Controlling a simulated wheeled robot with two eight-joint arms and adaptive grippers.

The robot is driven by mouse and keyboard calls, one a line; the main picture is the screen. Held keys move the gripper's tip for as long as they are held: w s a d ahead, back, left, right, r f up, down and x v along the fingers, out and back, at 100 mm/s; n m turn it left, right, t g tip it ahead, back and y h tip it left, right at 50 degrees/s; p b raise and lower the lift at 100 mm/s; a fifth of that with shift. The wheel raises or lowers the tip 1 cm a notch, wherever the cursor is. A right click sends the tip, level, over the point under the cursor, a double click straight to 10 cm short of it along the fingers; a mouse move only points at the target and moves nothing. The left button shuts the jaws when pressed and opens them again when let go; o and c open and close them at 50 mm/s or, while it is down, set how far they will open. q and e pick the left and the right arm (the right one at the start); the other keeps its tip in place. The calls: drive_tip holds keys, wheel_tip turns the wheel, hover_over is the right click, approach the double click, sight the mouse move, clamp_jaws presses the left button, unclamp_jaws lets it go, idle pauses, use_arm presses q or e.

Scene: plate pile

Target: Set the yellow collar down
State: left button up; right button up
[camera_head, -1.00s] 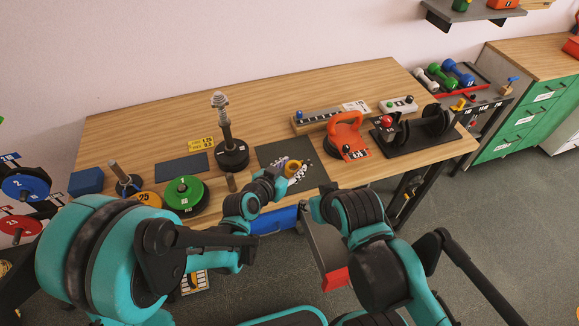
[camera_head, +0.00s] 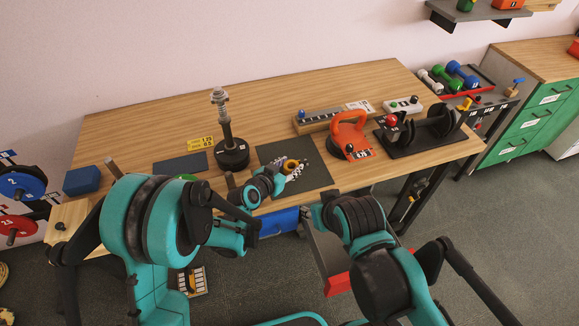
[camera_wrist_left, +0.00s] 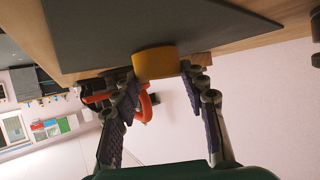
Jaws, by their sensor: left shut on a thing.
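The yellow collar (camera_head: 291,166) is over the dark grey mat (camera_head: 318,176) near the front of the table. My left gripper (camera_head: 290,170) is shut on it. In the left wrist view the collar (camera_wrist_left: 154,63) sits between the two fingertips and overlaps the mat (camera_wrist_left: 150,25). I cannot tell whether it touches the mat or is slightly above it. My right arm is at the lower right, in front of the table edge; its fingers cannot be made out.
A black post with a spring-like top (camera_head: 227,140) stands left of the mat. An orange-handled tool (camera_head: 347,135) and a black rack (camera_head: 420,137) stand to the right. A blue block (camera_head: 83,180) lies at the far left. The table's back middle is clear.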

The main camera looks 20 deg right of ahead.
use_arm(q)
drive_tip(key=shift+f, duration=0.15)
drive_tip(key=o, duration=1.2)
